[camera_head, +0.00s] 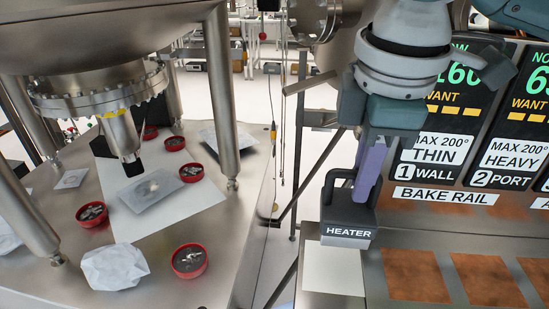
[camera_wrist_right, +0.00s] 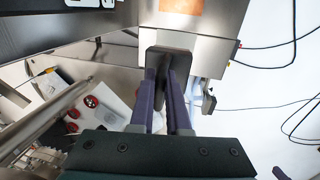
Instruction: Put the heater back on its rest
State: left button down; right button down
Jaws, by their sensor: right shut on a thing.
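The heater (camera_head: 348,222) is a dark grey block with a white HEATER label, held in the air near the left end of the bake rail bench. My right gripper (camera_head: 369,172) is above it, with its purple fingers pointing down and shut on the heater. In the right wrist view, the fingers (camera_wrist_right: 165,88) close on the dark heater (camera_wrist_right: 170,58), beside the bench's metal edge. I cannot tell which part is the heater's rest. My left gripper is not in view.
The bake rail (camera_head: 450,230) carries copper-coloured patches (camera_head: 414,276) and a pale patch (camera_head: 333,270) under the heater. Display panels (camera_head: 440,130) stand behind. At left, a metal table holds red dishes (camera_head: 188,261) and foil (camera_head: 114,267) below a steel chamber (camera_head: 90,40). A gap separates both.

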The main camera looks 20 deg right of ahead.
aim_at(349, 226)
notch_tip(349, 226, down, 9)
jog(key=shift+r+b, duration=0.2)
jog(key=shift+b, duration=0.1)
jog(key=c, duration=1.4)
grip_release()
jog(key=shift+f, duration=0.15)
jog(key=o, duration=0.5)
